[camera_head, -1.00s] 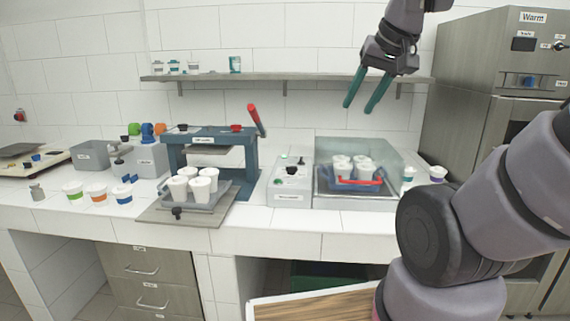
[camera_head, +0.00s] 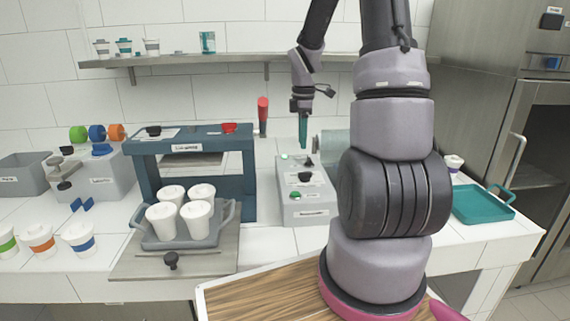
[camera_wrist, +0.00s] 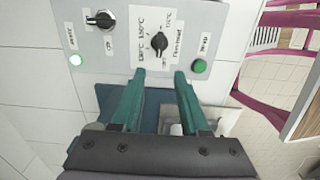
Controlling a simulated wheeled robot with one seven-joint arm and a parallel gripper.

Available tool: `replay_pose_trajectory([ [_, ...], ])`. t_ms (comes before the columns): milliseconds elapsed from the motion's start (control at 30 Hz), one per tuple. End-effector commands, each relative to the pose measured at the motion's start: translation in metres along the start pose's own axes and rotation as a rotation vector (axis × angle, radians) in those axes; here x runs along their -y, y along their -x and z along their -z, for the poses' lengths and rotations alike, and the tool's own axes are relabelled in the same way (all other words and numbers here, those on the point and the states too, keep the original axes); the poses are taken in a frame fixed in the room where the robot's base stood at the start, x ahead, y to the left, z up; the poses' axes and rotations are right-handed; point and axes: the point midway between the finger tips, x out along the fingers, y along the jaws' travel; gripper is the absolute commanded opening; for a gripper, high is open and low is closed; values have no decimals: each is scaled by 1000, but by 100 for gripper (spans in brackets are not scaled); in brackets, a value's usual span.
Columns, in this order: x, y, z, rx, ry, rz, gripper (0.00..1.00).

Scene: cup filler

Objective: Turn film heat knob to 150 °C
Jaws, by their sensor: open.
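The film heat knob (camera_wrist: 159,42) is black and round, on a pale plate with temperature marks and "Film heat" lettering in the wrist view. Its exact setting is too small to read surely. In the head view the knob (camera_head: 305,177) sits on the top of a grey control box (camera_head: 308,205). My gripper (camera_wrist: 159,74) is open and empty. Its two teal fingers point toward the knob, one on each side of its line, with the fingertips apart from it. In the head view my gripper (camera_head: 303,146) points down above the back of the box.
A second black knob (camera_wrist: 102,19), a lit lamp (camera_wrist: 75,60) and a green button (camera_wrist: 199,66) share the panel. The sealing press (camera_head: 190,150) stands left of the box, with a tray (camera_head: 180,243) of white cups. A teal tray (camera_head: 483,203) lies at right.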

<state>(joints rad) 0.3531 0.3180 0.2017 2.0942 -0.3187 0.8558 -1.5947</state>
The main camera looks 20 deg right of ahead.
Motion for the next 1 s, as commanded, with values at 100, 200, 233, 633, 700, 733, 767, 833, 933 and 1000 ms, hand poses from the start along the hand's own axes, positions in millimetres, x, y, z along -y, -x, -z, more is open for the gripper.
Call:
replay_pose_trajectory([
  [100,-1,-9,-1,0,16,5,45],
  [200,0,-23,0,0,16,7,45],
  [233,0,-28,0,0,16,7,45],
  [633,0,-97,0,0,14,5,45],
  [700,0,-103,0,0,13,5,45],
  [733,0,-105,0,0,13,5,45],
  [767,0,-107,0,0,13,4,45],
  [833,0,-109,0,0,12,3,45],
  [933,0,-110,0,0,12,3,45],
  [1000,0,-110,0,0,11,2,45],
])
